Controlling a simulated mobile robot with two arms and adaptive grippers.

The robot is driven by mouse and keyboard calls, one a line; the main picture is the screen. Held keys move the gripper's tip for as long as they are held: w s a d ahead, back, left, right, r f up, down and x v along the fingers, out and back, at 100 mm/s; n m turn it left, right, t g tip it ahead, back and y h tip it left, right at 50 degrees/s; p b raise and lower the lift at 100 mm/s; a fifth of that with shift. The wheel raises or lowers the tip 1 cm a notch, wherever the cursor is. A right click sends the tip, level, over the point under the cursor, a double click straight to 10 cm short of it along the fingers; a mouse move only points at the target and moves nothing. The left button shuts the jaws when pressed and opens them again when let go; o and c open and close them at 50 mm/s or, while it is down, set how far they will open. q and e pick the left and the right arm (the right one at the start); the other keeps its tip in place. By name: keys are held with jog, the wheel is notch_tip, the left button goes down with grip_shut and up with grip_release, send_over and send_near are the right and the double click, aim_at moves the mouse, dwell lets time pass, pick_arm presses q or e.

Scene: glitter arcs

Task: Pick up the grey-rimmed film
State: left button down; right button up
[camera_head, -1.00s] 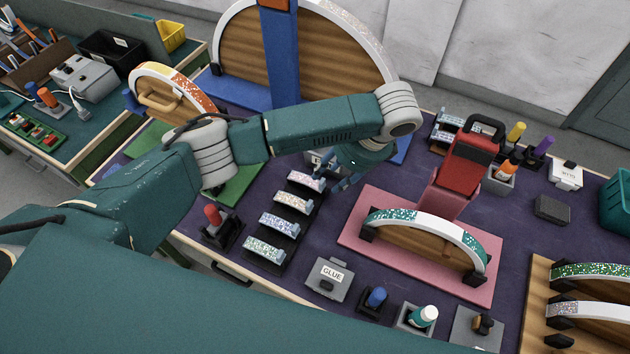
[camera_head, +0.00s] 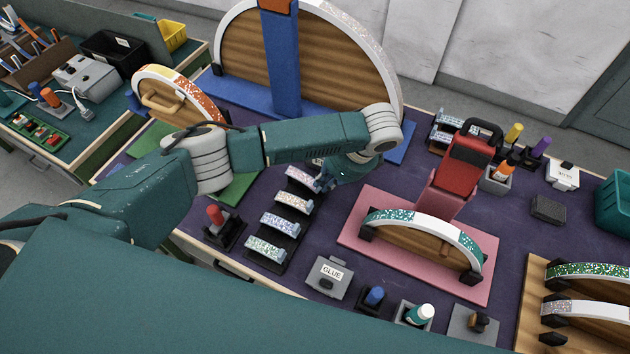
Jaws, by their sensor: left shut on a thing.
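A black stepped rack stands left of the middle of the purple table and holds several short glittery films. The top film (camera_head: 299,176) is pale pinkish, and its right end is at my left gripper (camera_head: 325,184). The gripper points down and is shut on that end; its wrist hides part of the fingers. Below it in the rack are another pale film (camera_head: 292,201), a lilac-blue film (camera_head: 280,224) and a greenish film (camera_head: 265,248). The rim colours are too small to tell apart surely. My right gripper is not in view.
A pink base (camera_head: 400,262) with a white and teal arch and a red clamp (camera_head: 467,160) stands to the right. A big arch on a blue stand (camera_head: 282,60) rises behind my arm.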

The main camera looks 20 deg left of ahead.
pick_arm(q)
jog(key=shift+r, duration=0.1)
jog(key=shift+r, duration=0.45)
notch_tip(320, 180, up, 7)
jog(key=shift+w+f+b, duration=0.15)
jog(key=shift+b, duration=0.3)
notch_tip(320, 180, up, 17)
jog(key=p, duration=0.7)
jog(key=shift+p, duration=0.35)
jog(key=shift+s, duration=0.2)
